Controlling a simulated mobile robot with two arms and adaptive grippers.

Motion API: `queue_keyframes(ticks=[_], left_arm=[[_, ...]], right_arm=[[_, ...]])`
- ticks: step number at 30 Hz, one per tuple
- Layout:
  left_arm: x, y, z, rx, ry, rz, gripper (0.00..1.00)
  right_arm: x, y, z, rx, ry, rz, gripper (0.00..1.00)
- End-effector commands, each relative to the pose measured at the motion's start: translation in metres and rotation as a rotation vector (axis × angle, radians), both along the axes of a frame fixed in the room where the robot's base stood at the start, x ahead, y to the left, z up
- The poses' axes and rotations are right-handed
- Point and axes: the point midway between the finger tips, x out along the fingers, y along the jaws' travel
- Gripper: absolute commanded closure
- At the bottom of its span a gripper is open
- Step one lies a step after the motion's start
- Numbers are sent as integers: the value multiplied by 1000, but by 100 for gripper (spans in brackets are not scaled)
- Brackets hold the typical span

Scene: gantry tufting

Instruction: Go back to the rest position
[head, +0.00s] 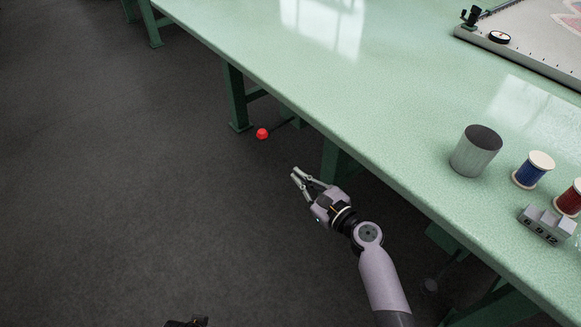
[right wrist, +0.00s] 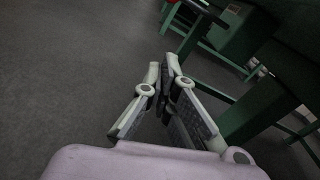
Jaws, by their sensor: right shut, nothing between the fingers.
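My right gripper (head: 299,174) is in the lower middle of the head view, over the dark floor and beside the near edge of the green table (head: 400,110). It is shut and empty. In the right wrist view its fingers (right wrist: 163,68) come together at the tips with nothing between them. It touches neither the table nor anything on it. My left gripper does not clearly show; only a small dark part is at the bottom edge of the head view.
On the table's right side stand a grey cup (head: 475,153), a blue thread spool (head: 533,170), a red spool (head: 569,200) and a grey block with holes (head: 546,224). A framed board (head: 540,40) lies at the back right. A red knob (head: 262,133) is below the table edge. The left floor is clear.

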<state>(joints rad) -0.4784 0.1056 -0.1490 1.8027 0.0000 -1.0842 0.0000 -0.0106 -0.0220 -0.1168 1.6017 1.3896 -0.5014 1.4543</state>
Motion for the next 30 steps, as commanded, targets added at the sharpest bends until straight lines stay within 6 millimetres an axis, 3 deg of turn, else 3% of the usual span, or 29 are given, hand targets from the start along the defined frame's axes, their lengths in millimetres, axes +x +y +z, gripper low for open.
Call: queue_keyframes(ticks=[22,26,30], left_arm=[[-1,0,-4,-1,1,0,60],[-1,0,-4,-1,2,0,60],[-1,0,-4,-1,2,0,60]], right_arm=[[-11,-5,-3,-29,-5,8,100],[-34,-2,-37,-273,-55,77,100],[-92,-7,-110,-805,-174,302,100]])
